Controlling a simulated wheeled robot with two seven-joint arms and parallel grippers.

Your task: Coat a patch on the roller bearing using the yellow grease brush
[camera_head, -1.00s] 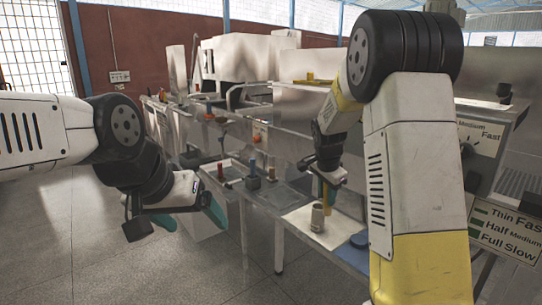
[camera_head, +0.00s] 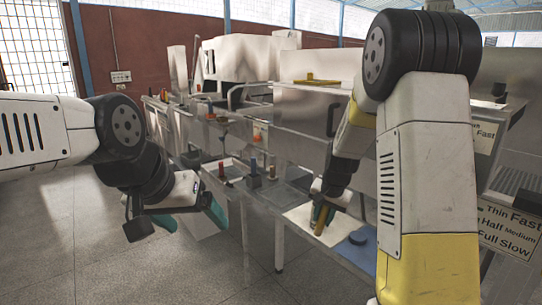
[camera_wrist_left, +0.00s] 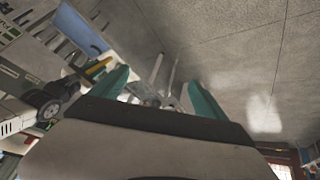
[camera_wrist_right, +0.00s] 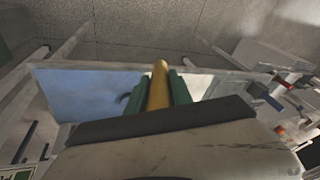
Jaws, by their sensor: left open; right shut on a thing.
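My right gripper (camera_head: 323,207) is shut on the yellow brush (camera_head: 321,222), low over the pale mat (camera_head: 296,213) on the bench. The brush tilts, its lower end near the mat; I cannot tell whether it touches anything. In the right wrist view the yellow brush (camera_wrist_right: 158,86) stands between the green fingers (camera_wrist_right: 160,92). I cannot make out the roller bearing now; the gripper and brush cover where a small grey-tan cylinder stood. My left gripper (camera_head: 190,213) is open and empty, away from the bench at left. Its spread fingers show in the left wrist view (camera_wrist_left: 155,88).
Farther left on the bench, a red-topped piece (camera_head: 221,171) and a blue-topped piece (camera_head: 253,168) stand upright. The steel machine (camera_head: 300,110) rises behind. Open floor (camera_head: 110,255) lies at the left.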

